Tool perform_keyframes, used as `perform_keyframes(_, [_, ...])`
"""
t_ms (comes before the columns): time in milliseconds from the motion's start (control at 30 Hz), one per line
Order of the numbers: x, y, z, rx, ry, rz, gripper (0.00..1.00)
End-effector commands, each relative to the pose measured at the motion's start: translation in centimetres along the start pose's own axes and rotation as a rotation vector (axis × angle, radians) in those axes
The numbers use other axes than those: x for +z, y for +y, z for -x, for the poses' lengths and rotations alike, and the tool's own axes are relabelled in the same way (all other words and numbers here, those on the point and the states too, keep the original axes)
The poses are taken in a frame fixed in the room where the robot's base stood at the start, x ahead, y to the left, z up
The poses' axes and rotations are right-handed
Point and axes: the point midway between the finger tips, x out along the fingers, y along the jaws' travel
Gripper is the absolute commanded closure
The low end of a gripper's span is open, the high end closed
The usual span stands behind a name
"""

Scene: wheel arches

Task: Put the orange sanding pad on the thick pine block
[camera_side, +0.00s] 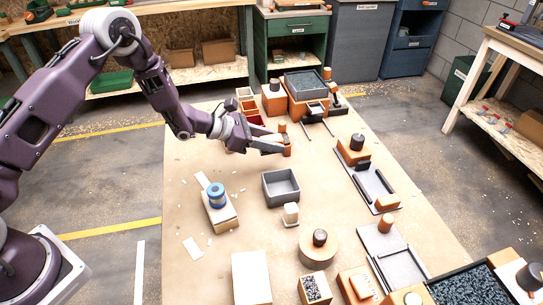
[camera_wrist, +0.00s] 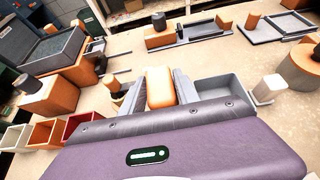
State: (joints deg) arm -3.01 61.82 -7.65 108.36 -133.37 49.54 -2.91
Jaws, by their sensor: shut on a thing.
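My gripper (camera_side: 272,144) is shut on the orange sanding pad (camera_side: 287,148), a small rounded orange block held above the table. In the wrist view the pad (camera_wrist: 160,88) sits between the two grey fingers of my gripper (camera_wrist: 163,93). A pale wood block (camera_side: 251,278) lies bare at the front of the table. Another pale wood block (camera_side: 222,216) lies left of the middle, with a blue roll (camera_side: 217,195) on it. I cannot tell for sure which of these is the thick pine block. Neither shows in the wrist view.
A grey open tray (camera_side: 281,187) stands just in front of my gripper, with a white-topped small piece (camera_side: 291,213) beside it. A round wood piece with a dark knob (camera_side: 319,245) stands right of the bare block. Small bins (camera_wrist: 83,123) stand at the back left.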

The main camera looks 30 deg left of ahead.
Motion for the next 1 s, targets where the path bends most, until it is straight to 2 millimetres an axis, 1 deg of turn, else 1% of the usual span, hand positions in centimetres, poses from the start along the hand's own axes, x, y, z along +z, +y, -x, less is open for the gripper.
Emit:
perform_keyframes(33, [0.8, 0.0, 0.4, 0.001, -0.002, -0.002, 1.0])
perform_keyframes(100, [1.5, 0.0, 0.8, 0.0, -0.001, 0.0, 1.0])
perform_keyframes(233, [2.0, -0.3, 1.1, -0.01, 0.001, -0.006, 1.0])
perform_keyframes(267, [2.0, -0.7, 1.1, -0.02, 0.002, -0.012, 1.0])
perform_keyframes(367, [2.3, -3.2, 1.1, -0.091, 0.007, -0.052, 1.0])
perform_keyframes(467, [2.6, -7.2, 1.6, -0.21, 0.014, -0.121, 1.0])
perform_keyframes(500, [2.7, -9.1, 1.9, -0.264, 0.017, -0.152, 1.0])
perform_keyframes(567, [2.8, -12.1, 2.6, -0.353, 0.019, -0.202, 1.0])
perform_keyframes(600, [2.7, -14.2, 3.2, -0.417, 0.021, -0.238, 1.0])
perform_keyframes(667, [2.6, -17.6, 4.5, -0.52, 0.022, -0.294, 1.0])
perform_keyframes(700, [2.5, -19.8, 5.6, -0.591, 0.022, -0.332, 1.0])
perform_keyframes(767, [2.2, -23.1, 7.3, -0.697, 0.019, -0.388, 1.0])
perform_keyframes(800, [2.0, -25.0, 8.6, -0.764, 0.016, -0.424, 1.0])
perform_keyframes(900, [1.4, -28.8, 11.4, -0.902, 0.009, -0.496, 1.0])
perform_keyframes(1000, [0.8, -31.0, 13.4, -0.991, 0.003, -0.54, 1.0])
